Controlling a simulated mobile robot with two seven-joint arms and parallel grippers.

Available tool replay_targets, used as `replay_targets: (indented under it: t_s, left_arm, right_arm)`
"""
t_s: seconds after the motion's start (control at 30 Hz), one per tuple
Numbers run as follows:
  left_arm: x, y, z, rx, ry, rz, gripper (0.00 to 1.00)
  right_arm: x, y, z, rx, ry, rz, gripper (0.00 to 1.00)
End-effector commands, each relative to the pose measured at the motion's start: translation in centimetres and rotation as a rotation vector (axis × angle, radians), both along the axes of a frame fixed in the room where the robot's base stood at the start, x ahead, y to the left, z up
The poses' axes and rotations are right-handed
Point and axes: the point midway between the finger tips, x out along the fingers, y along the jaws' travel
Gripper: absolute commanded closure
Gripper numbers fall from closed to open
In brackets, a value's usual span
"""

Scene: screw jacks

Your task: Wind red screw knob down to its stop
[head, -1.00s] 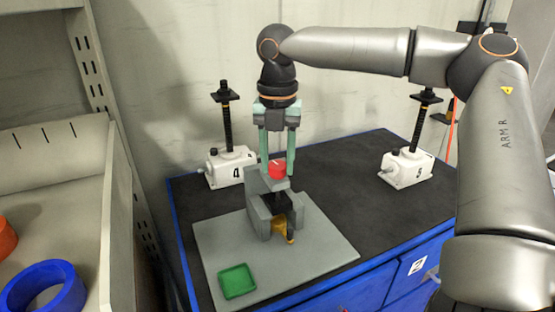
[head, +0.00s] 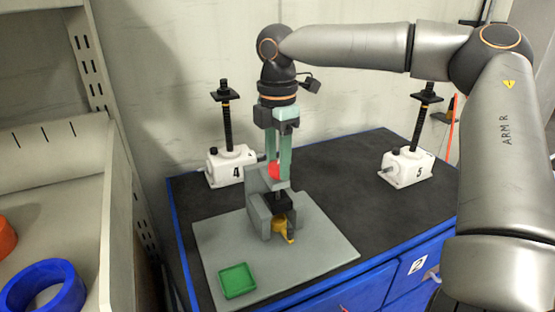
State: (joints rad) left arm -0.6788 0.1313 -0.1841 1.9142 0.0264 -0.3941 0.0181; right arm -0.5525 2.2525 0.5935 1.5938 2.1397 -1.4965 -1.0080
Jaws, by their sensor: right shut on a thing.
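The red screw knob (head: 275,170) sits on top of the grey fixture (head: 257,217) on the light grey base plate (head: 325,257). My right gripper (head: 278,168) points straight down from above and is shut on the knob, its green fingers on either side of it. The near finger hides part of the knob. Below the knob, inside the fixture, are a black block (head: 284,201) and a yellow-orange part (head: 281,224). My left gripper is not in view.
A white screw jack marked 4 (head: 226,170) stands behind left, another marked 5 (head: 407,168) behind right. A green tray (head: 238,281) lies front left on the plate. The dark tabletop (head: 340,170) between the jacks is clear. A shelf with a blue ring (head: 43,290) stands left.

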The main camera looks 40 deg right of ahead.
Motion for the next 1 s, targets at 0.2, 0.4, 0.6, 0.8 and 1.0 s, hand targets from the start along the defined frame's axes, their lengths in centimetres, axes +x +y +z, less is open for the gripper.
replay_targets:
  t_s: [0.2, 0.4, 0.6, 0.8, 1.0]
  left_arm:
    - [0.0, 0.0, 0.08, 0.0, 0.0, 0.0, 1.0]
    - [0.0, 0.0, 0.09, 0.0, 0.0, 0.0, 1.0]
    - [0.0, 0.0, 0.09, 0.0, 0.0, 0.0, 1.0]
    - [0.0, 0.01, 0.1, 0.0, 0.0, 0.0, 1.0]
    - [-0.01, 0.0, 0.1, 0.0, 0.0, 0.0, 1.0]
  right_arm:
    - [0.24, -0.06, 0.58, -0.004, -0.013, -0.206, 1.0]
    - [0.27, -0.07, 0.66, -0.003, -0.015, -0.396, 1.0]
    - [0.31, -0.08, 0.71, -0.001, -0.018, -0.587, 1.0]
    - [0.33, -0.08, 0.71, -0.001, -0.019, -0.777, 1.0]
    - [0.36, -0.05, 0.72, 0.001, -0.019, -0.966, 1.0]
